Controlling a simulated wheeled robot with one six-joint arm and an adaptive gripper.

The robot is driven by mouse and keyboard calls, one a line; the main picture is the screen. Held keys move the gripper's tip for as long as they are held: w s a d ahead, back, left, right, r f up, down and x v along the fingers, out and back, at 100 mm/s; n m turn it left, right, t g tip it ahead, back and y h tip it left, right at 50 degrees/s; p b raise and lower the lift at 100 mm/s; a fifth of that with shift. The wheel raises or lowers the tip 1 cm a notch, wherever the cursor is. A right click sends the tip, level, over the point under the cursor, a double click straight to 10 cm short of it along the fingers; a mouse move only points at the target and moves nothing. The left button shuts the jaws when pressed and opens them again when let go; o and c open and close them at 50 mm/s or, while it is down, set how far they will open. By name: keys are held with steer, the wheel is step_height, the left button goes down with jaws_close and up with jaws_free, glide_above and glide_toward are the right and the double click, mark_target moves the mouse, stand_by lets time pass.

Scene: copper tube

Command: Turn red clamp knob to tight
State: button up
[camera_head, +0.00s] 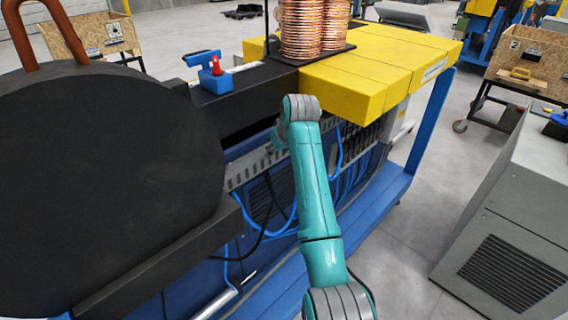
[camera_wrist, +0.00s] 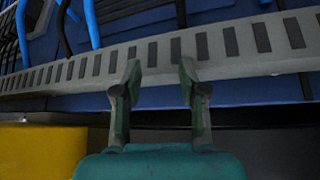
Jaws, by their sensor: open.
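The red clamp knob (camera_head: 216,65) sits on a blue clamp body (camera_head: 214,79) on top of the black section of the machine bench, left of the yellow part. My arm reaches up across the middle of the head view, and its wrist end stands in front of the bench, to the right of and below the knob. In the head view my gripper's fingers are hidden. In the wrist view my gripper (camera_wrist: 157,80) is open and empty, in front of a grey slotted rail (camera_wrist: 225,45). The knob does not show in the wrist view.
A large black disc (camera_head: 110,170) fills the left of the head view. Copper coils (camera_head: 302,30) stand on the bench by the yellow top (camera_head: 365,70). Blue cables (camera_head: 350,170) hang under it. A grey cabinet (camera_head: 520,200) stands right, with clear floor between.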

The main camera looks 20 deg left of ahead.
steer(key=shift+s+d+f, duration=0.1)
steer(key=shift+d+f, duration=0.4)
steer(key=shift+f, duration=0.35)
steer(key=shift+s+d+f, duration=0.1)
steer(key=shift+d+f, duration=0.35)
steer(key=shift+f, duration=0.4)
